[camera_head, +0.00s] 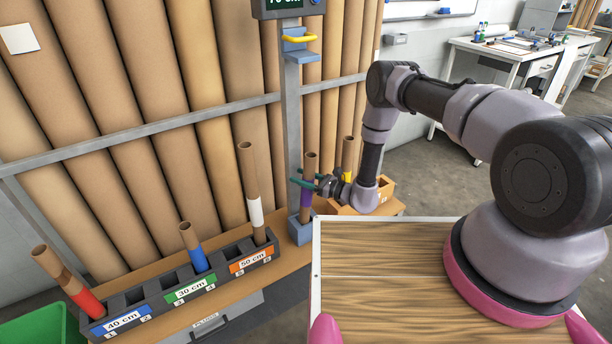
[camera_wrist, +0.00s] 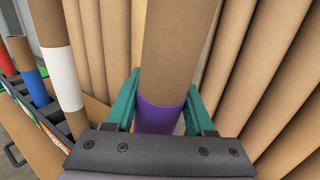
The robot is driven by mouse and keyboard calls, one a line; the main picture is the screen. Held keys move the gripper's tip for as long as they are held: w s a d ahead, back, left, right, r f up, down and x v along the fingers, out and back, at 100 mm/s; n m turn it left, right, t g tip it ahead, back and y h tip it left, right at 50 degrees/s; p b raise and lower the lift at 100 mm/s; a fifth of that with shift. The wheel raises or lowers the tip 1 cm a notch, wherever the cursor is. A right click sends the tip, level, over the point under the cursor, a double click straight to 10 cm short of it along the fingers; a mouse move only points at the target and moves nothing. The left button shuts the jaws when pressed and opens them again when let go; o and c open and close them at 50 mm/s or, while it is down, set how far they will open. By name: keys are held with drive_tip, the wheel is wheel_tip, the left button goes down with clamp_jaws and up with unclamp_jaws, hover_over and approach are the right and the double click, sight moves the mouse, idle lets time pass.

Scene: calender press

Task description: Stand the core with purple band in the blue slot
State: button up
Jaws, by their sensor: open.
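The brown core with the purple band (camera_head: 306,198) stands upright in a small blue-grey holder (camera_head: 301,231) at the foot of the metal post. My gripper (camera_head: 304,181) is at the core near its band, teal fingers on either side and open. In the wrist view the purple band (camera_wrist: 160,118) lies between the fingers; contact cannot be told. The blue-labelled "40 cm" section (camera_head: 121,321) is at the rack's left end, with slots 1 and 2. A red-banded core (camera_head: 87,301) leans in slot 1; slot 2 (camera_head: 134,296) looks empty.
A blue-banded core (camera_head: 198,257) stands in the green section and a white-banded core (camera_head: 255,212) in the orange section. A yellow-banded core (camera_head: 347,174) stands near a wooden box (camera_head: 388,187). Tall tubes line the back behind a rail. A green bin (camera_head: 35,328) is at lower left.

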drive_tip(key=shift+s+d+f, duration=0.2)
drive_tip(key=shift+f, duration=0.25)
drive_tip(key=shift+s+d+f, duration=0.15)
drive_tip(key=shift+d+f, duration=0.05)
drive_tip(key=shift+f, duration=0.25)
drive_tip(key=r+v, duration=0.2)
drive_tip(key=v, duration=0.7)
drive_tip(key=shift+d, duration=0.4)
wheel_tip(320, 180, up, 32)
drive_tip(key=s+n+g+h, duration=0.2)
drive_tip(key=n+g, duration=0.9)
drive_tip(key=n, duration=0.2)
drive_tip(key=s+d+r+n+t+h, duration=0.3)
drive_tip(key=s+d+r+t+h, duration=0.2)
drive_tip(key=s+d+r, duration=0.4)
drive_tip(key=s+d+r+n+t+h, duration=0.3)
drive_tip(key=s+d+r+t+h, duration=0.2)
drive_tip(key=s+r, duration=0.7)
drive_tip(key=d+r+h, duration=0.2)
drive_tip(key=d+r, duration=0.2)
drive_tip(key=shift+d, duration=0.2)
